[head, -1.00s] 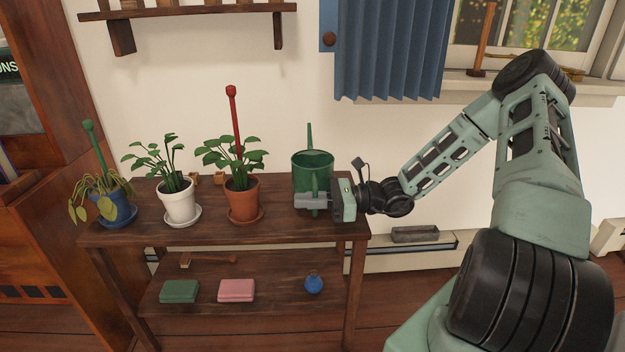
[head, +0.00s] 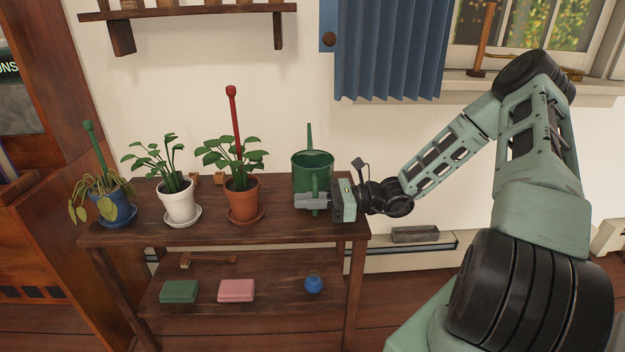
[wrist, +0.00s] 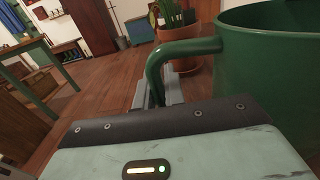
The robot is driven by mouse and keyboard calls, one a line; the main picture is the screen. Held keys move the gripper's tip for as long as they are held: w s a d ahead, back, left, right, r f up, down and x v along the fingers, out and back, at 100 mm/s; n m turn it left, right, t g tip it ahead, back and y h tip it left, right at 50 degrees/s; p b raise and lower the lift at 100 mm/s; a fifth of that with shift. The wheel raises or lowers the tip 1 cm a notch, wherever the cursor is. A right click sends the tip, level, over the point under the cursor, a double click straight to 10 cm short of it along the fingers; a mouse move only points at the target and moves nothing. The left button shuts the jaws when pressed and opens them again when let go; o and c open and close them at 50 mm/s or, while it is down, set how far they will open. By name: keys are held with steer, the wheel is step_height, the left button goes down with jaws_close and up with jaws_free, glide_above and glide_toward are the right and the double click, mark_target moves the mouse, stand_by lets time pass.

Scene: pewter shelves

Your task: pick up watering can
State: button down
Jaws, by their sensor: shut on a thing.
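The green watering can (head: 312,164) stands upright at the right end of the wooden table's top, its thin spout rising at the back. Its handle faces the front. My gripper (head: 313,201) is at that handle, coming from the right, and is shut on it. In the wrist view the can's body (wrist: 270,75) fills the upper right. The curved handle (wrist: 180,50) runs down to my gripper fingers (wrist: 158,92), which are partly hidden behind my gripper's own body.
Left of the can on the tabletop (head: 285,222) stand plants in a terracotta pot (head: 243,205), a white pot (head: 178,206) and a blue pot (head: 118,211). The lower shelf holds a hammer (head: 208,260), green and pink blocks (head: 236,290) and a blue ball-like item (head: 314,285).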

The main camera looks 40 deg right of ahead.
steer(key=shift+r, duration=0.15)
stand_by(0.3)
step_height(320, 180, up, 10)
steer(key=p, duration=0.4)
stand_by(0.5)
